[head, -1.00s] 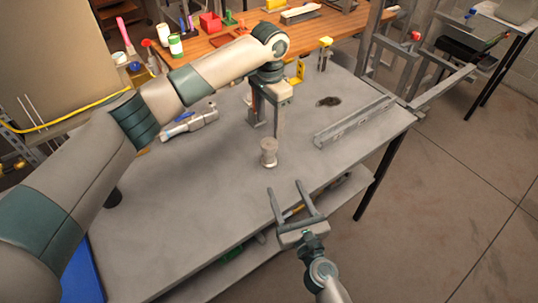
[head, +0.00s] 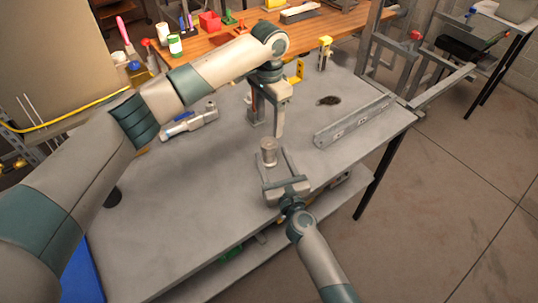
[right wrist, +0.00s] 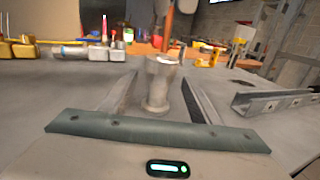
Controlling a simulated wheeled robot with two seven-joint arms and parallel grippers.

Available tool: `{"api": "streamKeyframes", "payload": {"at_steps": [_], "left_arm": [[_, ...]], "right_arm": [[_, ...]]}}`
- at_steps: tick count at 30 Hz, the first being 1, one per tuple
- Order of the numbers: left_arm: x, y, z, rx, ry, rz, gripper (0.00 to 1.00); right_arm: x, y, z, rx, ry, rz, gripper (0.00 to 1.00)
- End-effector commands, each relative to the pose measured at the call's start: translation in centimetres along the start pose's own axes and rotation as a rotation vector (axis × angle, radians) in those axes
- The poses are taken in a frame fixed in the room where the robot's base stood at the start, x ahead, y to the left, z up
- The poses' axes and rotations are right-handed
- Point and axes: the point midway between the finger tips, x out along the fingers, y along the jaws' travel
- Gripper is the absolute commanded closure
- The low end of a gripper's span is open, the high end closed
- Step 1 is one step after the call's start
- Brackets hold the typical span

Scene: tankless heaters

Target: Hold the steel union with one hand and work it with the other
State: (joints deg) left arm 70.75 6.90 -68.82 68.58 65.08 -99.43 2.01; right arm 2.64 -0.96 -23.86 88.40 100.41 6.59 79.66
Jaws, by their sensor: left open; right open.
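The steel union (head: 268,150) is a small grey cylinder with a wider top, standing upright on the grey table. My right gripper (head: 273,157) is open, with one finger on each side of the union. In the right wrist view the union (right wrist: 158,85) stands between the two spread fingers (right wrist: 155,95), with gaps visible at its lower part. I cannot tell whether a finger touches it. My left gripper (head: 265,120) is open behind the union, fingers pointing down, and apart from it.
A metal channel (head: 355,120) lies on the table to the right, beside a dark stain (head: 328,100). A grey tool with blue (head: 188,122) lies at the left. A yellow-topped clamp (head: 325,52) stands at the back. The table's left front area is clear.

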Motion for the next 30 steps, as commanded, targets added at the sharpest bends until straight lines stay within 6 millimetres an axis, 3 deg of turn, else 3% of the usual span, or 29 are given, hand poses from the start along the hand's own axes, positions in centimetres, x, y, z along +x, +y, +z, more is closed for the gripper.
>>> {"api": "streamKeyframes", "payload": {"at_steps": [3, 9, 24, 26, 30], "left_arm": [[0.0, 0.0, 0.0, 0.0, 0.0, 0.0, 0.44], [0.0, 0.0, 0.0, 0.0, 0.0, 0.0, 0.44], [0.0, 0.0, 0.0, 0.0, 0.0, 0.0, 0.44], [0.0, 0.0, 0.0, 0.0, 0.0, 0.0, 0.44], [0.0, 0.0, 0.0, 0.0, 0.0, 0.0, 0.44]], "right_arm": [[2.0, 0.1, 0.1, 0.003, 0.0, 0.0, 0.43], [3.8, 0.0, 0.0, 0.0, 0.001, 0.001, 0.43], [4.7, 0.0, 0.0, 0.001, 0.0, 0.0, 0.43], [4.7, 0.0, 0.0, 0.001, 0.0, 0.0, 0.55], [4.6, 0.0, 0.0, 0.001, 0.0, 0.0, 0.89]]}}
